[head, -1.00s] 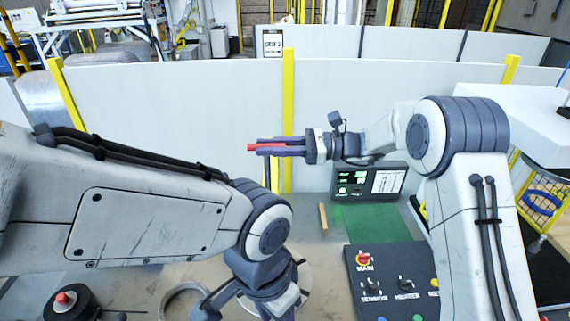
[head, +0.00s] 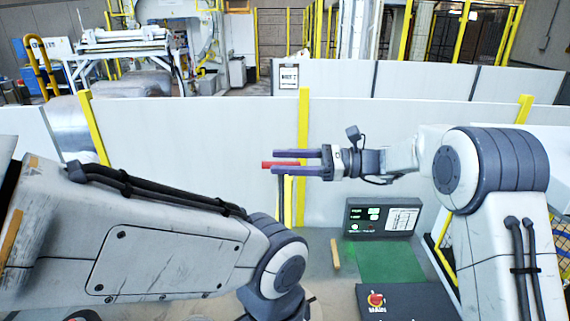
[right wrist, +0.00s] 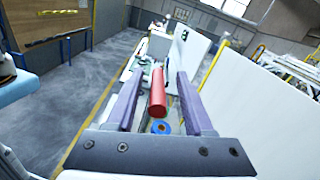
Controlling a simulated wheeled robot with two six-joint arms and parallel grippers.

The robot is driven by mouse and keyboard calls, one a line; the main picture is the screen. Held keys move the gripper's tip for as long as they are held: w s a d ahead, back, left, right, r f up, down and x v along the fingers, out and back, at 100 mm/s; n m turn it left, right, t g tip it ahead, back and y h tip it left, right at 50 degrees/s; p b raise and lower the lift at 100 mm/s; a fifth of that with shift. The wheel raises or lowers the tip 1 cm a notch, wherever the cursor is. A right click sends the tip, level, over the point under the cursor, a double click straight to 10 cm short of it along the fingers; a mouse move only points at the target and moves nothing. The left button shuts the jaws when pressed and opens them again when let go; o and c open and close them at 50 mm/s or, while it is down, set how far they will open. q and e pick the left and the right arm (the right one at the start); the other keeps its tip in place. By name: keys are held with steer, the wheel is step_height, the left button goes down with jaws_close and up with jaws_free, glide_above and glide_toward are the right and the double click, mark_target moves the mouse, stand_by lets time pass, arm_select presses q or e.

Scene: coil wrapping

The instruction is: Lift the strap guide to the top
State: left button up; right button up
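The strap guide's red bar (head: 279,164) shows in the head view at the middle, in front of the white barrier. A thin dark upright piece hangs below it. My right gripper (head: 299,163) reaches in from the right, with one finger above the bar and one below. Its fingers are apart and open. In the right wrist view the red bar (right wrist: 158,93) lies between the two spread purple fingers, with a gap on each side. My left arm crosses the lower left, and its gripper is cut off below the head view.
A small control box (head: 382,218) with lit displays stands behind a green mat (head: 391,262). A dark panel with a red MAIN knob (head: 376,299) is at the bottom. A wooden stick (head: 335,254) lies on the table. White barriers (head: 200,140) with yellow posts close off the back.

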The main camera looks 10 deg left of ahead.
steer(key=shift+f, duration=0.15)
steer(key=shift+w+d+f+b, duration=0.1)
steer(key=shift+d+f+b, duration=0.05)
steer(key=shift+d+b, duration=0.3)
steer(key=w+d+b, duration=0.1)
steer(key=d+b, duration=0.3)
steer(key=d, duration=0.5)
steer(key=shift+w+d, duration=0.25)
